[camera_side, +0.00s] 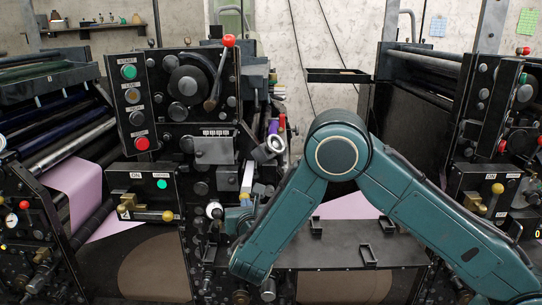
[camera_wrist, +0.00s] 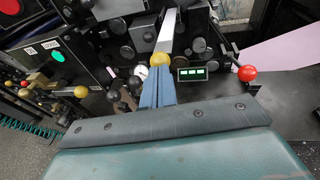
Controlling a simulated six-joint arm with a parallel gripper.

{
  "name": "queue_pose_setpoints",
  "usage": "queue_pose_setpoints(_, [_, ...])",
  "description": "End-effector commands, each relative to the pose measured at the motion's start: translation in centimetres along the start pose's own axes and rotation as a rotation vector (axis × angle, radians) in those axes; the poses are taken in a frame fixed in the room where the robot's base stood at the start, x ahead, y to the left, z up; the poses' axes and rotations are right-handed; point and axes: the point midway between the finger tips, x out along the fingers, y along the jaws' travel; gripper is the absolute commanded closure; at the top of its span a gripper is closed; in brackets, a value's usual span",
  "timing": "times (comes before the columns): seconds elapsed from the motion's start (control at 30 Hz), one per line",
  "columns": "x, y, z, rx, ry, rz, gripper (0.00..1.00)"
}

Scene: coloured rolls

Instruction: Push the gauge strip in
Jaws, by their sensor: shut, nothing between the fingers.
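The gauge strip (camera_wrist: 168,35) is a pale, narrow bar with a yellow knob (camera_wrist: 158,61) on its near end. In the wrist view it runs from the knob up between dark machine parts. In the side view the strip (camera_side: 247,177) stands upright-looking above my gripper, with its yellow end low. My gripper (camera_wrist: 158,80) shows as two blue fingers, shut together and empty. Their tips are right at the knob in the wrist view; whether they touch it I cannot tell. In the side view my gripper (camera_side: 236,214) is partly lost against the dark machine.
A small display with green bars (camera_wrist: 193,73) and a red ball lever (camera_wrist: 247,73) lie right of the fingers. A white round dial (camera_wrist: 141,72) and dark knobs crowd the left. A lever with a red ball (camera_side: 228,41) stands above. Pink web (camera_side: 77,190) runs at left.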

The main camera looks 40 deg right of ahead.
Motion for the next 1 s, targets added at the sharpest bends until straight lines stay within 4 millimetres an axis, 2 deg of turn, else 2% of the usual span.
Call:
queue_pose_setpoints(0.13, [0.8, 0.0, 0.0, 0.000, -0.001, 0.000, 1.00])
queue_pose_setpoints(0.67, [1.5, -0.1, 0.1, 0.001, 0.000, -0.002, 1.00])
queue_pose_setpoints(0.77, [2.5, -0.3, 0.3, 0.002, 0.001, -0.003, 1.00])
queue_pose_setpoints(1.0, [6.5, -1.2, 1.1, 0.004, 0.000, -0.004, 1.00])
